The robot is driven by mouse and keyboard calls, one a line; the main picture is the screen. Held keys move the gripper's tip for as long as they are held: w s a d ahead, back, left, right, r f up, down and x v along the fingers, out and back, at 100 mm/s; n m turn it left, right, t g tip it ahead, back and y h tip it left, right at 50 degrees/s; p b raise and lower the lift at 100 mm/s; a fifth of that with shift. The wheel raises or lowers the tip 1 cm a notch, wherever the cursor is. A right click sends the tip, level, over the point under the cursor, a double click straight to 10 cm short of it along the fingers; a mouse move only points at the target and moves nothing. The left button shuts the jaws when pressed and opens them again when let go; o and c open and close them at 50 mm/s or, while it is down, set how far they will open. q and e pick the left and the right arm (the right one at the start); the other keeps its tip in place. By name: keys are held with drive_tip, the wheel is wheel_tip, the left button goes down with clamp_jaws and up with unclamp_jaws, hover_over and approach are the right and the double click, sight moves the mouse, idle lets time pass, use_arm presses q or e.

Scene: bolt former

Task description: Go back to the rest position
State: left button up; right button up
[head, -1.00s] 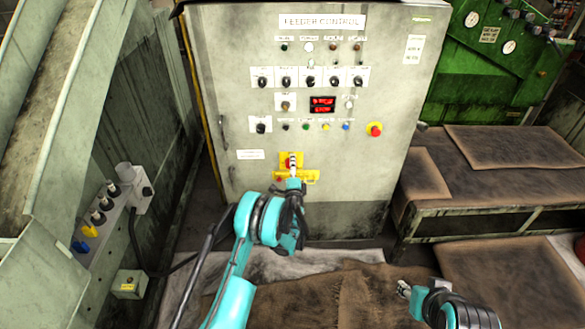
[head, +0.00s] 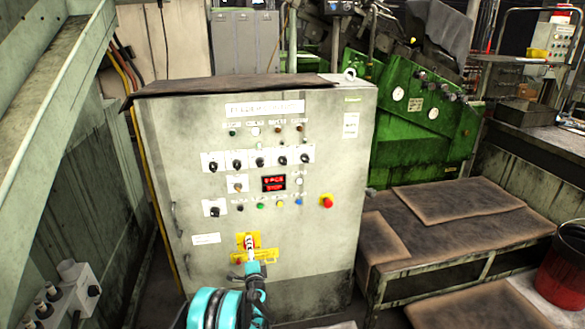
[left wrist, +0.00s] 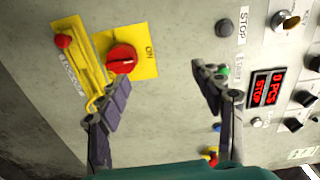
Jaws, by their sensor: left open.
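The grey feeder control cabinet (head: 320,240) stands in front of me. Its red rotary switch on a yellow plate (head: 239,242) is low on the panel, partly covered by my gripper in the head view. My left gripper (head: 252,266) is in front of this switch. In the left wrist view, my left gripper (left wrist: 160,88) has its two fingers spread with nothing between them. There the red switch (left wrist: 122,60) and its ON label show clear beyond the fingertips. My right gripper is out of view.
A red emergency button (head: 327,201) and a red display (head: 273,183) are on the panel. A green machine (head: 420,140) and a low bench (head: 400,261) with brown mats stand right. A red bucket (head: 562,268) is at the far right. A grey-green metal structure (head: 95,190) stands close on the left.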

use_arm(q)
drive_tip(key=s+a+r+n+g+y, duration=0.1)
drive_tip(key=s+a+r+n, duration=0.1)
drive_tip(key=r, duration=0.4)
drive_tip(key=s+a+r+n+g, duration=0.1)
drive_tip(key=s+r+n, duration=0.2)
drive_tip(key=r, duration=0.4)
drive_tip(key=s+r+n+g, duration=0.35)
drive_tip(key=s+r, duration=0.45)
drive_tip(key=s, duration=0.3)
drive_tip(key=s+d+f+n+g+h, duration=0.1)
drive_tip(key=s+d+n+h, duration=0.1)
drive_tip(key=s, duration=0.9)
drive_tip(key=s+d+f+n+g+h, duration=0.1)
drive_tip(key=s+d+f+g+h, duration=0.1)
drive_tip(key=s, duration=0.9)
drive_tip(key=s+d+f+n+g+h, duration=0.1)
drive_tip(key=s+d, duration=0.3)
drive_tip(key=s, duration=0.7)
drive_tip(key=shift+d+f+n+h, duration=0.15)
drive_tip(key=shift+f+n+h, duration=0.5)
drive_tip(key=shift+n, duration=0.2)
drive_tip(key=shift+s, duration=0.1)
